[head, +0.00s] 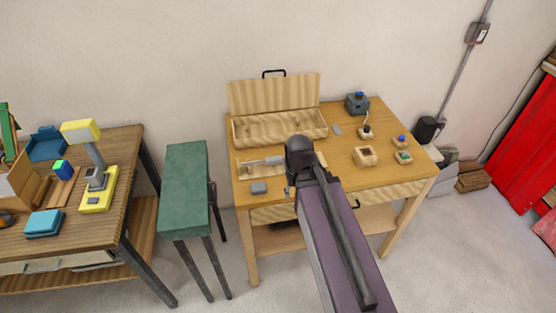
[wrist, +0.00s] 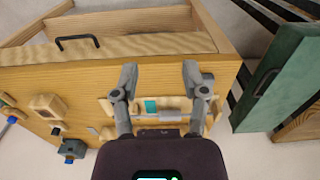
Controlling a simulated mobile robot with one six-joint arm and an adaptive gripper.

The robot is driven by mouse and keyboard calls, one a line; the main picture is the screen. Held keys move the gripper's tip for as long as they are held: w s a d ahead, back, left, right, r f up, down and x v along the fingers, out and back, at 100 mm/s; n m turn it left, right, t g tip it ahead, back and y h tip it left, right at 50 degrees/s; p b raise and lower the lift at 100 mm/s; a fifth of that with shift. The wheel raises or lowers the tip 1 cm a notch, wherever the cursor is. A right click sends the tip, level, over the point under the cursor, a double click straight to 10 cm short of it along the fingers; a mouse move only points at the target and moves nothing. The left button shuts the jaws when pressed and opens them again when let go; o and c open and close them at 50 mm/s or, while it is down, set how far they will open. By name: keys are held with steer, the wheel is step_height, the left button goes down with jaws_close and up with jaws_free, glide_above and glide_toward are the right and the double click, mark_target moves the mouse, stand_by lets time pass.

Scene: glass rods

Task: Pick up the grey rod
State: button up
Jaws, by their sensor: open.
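In the wrist view a short grey rod (wrist: 172,115) lies on a pale wooden holder (wrist: 108,107) on the table, beside a teal patch. My gripper (wrist: 160,72) is open, its two fingers wide apart. The rod shows between the fingers and nearer the gripper's body, with nothing held; I cannot tell the height gap. In the head view the holder (head: 246,171) is at the table's left, and my arm's dark end covers its right part. A slim grey shape crosses the holder there; I cannot tell whether it is the rod or a finger.
An open wooden case (head: 280,128) stands behind the holder. A grey block (head: 259,188) lies in front of it. Small button boxes (head: 365,156) stand at the right of the table (head: 335,175). A green stool (head: 184,185) and another bench (head: 118,160) are to the left.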

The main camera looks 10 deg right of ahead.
steer(key=shift+o, duration=1.2)
steer(key=m, duration=1.8)
glide_above(277, 157)
steer(key=shift+s+a+r+p, duration=0.1)
steer(key=shift+s+r+p, duration=0.15)
steer(key=shift+r+p, duration=0.05)
steer(key=shift+f, duration=0.2)
step_height(277, 157, down, 8)
steer(key=b, duration=0.8)
steer(key=shift+f+b, duration=0.1)
steer(key=shift+b, duration=0.2)
steer(key=shift+f, duration=0.2)
steer(key=shift+w+f+b, duration=0.2)
steer(key=shift+f+b, duration=2.25)
steer(key=shift+b, duration=0.15)
